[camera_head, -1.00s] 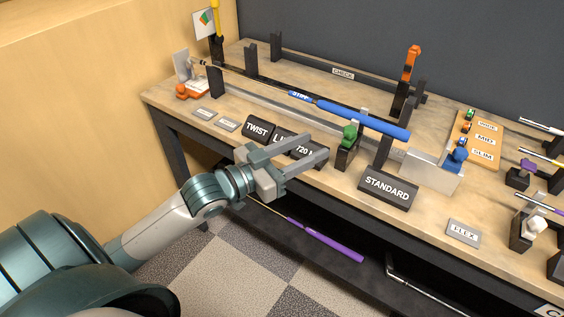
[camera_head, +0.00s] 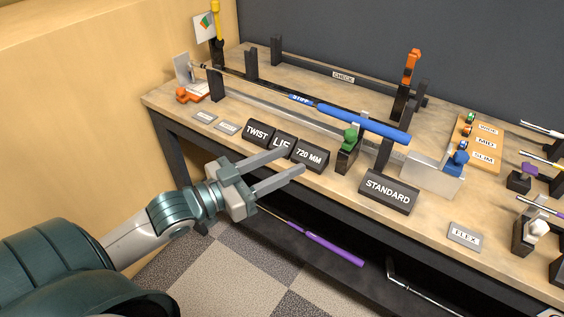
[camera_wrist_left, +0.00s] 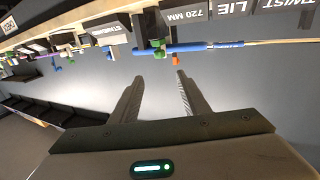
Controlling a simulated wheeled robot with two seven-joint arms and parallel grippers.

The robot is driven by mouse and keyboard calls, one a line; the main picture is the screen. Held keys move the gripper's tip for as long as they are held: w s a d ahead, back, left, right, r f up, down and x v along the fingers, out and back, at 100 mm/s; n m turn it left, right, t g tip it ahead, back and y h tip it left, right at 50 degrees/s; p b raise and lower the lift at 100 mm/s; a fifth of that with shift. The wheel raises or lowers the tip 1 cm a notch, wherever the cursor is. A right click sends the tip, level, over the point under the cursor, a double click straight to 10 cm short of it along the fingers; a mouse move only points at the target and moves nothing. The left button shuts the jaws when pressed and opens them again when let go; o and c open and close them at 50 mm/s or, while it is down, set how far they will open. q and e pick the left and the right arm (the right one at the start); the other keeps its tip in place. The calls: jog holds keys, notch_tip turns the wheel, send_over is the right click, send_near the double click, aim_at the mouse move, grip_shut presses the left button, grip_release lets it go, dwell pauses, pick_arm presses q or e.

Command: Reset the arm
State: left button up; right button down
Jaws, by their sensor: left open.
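My left gripper (camera_head: 294,160) is open and empty in the head view, in front of the bench's front edge near the 720 MM block (camera_head: 309,154). Its two fingers also show apart in the left wrist view (camera_wrist_left: 159,82), with nothing between them. My left arm (camera_head: 150,228) comes in from the lower left. A club with a blue grip (camera_head: 365,122) lies on supports on the bench, apart from the gripper. The blue grip also shows in the left wrist view (camera_wrist_left: 190,46). My right gripper is not in view.
The wooden bench (camera_head: 300,88) carries label blocks, including STANDARD (camera_head: 388,190), a green clamp knob (camera_head: 350,138) and a blue knob (camera_head: 457,160). A purple-gripped club (camera_head: 330,248) lies on the lower shelf. Checkered floor (camera_head: 235,262) is open below the arm.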

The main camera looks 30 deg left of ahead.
pick_arm(q)
jog(key=w+a+f+n+g+y, duration=0.1)
jog(key=a+f+n+g+y, duration=0.15)
jog(key=f, duration=1.65)
jog(key=w+a+f+n+g+y, duration=0.1)
jog(key=a+f+y, duration=0.25)
jog(key=f, duration=1.45)
jog(key=s+d+f+g, duration=0.1)
jog(key=s+d+f, duration=0.3)
jog(key=f, duration=0.5)
jog(key=s+d+f+g, duration=0.2)
jog(key=s+f, duration=0.3)
jog(key=f, duration=0.4)
jog(key=s+d+f+m+g, duration=0.1)
jog(key=s+d+f+g, duration=0.1)
jog(key=s+d+f, duration=0.8)
notch_tip(320, 180, down, 2)
jog(key=s, duration=0.2)
jog(key=shift+s+d+g+h, duration=0.15)
jog(key=shift+s+g+h, duration=0.15)
jog(key=shift+s+g, duration=0.05)
